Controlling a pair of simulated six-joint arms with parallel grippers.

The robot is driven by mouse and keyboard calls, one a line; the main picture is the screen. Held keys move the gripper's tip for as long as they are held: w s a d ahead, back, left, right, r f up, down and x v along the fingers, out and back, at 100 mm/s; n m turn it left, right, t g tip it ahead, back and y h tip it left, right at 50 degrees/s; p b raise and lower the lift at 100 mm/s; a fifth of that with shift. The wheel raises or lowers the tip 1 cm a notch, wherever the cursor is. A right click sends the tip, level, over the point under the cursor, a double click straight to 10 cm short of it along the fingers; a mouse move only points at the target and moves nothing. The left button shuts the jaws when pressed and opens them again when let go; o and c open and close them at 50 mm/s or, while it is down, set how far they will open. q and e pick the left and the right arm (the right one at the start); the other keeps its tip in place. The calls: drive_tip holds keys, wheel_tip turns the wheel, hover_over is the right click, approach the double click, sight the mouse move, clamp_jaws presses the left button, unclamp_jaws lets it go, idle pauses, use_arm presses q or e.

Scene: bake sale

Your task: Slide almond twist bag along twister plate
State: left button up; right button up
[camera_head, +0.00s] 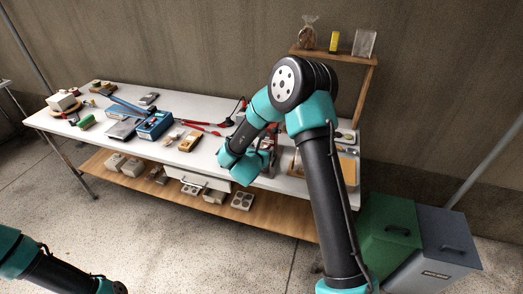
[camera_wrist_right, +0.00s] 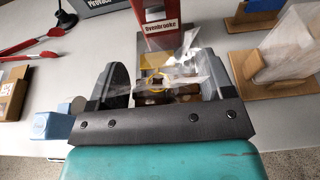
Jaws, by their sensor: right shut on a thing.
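In the right wrist view my right gripper (camera_wrist_right: 166,82) is shut on a clear bag (camera_wrist_right: 186,72) with brown pieces low between the fingers. The bag's loose clear top sticks up and to the right. In the head view my right arm largely hides this spot. My left arm shows at the lower left, its gripper out of frame.
Red tongs (camera_wrist_right: 30,48) and a blue block (camera_wrist_right: 52,125) lie left of the gripper; a wooden stand with a clear packet (camera_wrist_right: 285,45) is right. A filled bag (camera_head: 308,33) stands on the raised shelf (camera_head: 345,57). Green (camera_head: 388,235) and grey bins (camera_head: 437,250) stand at the right.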

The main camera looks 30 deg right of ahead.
drive_tip(key=shift+f, duration=0.1)
idle(0.6)
drive_tip(key=o, duration=0.7)
drive_tip(key=v, duration=1.7)
drive_tip(key=shift+s+a, duration=0.15)
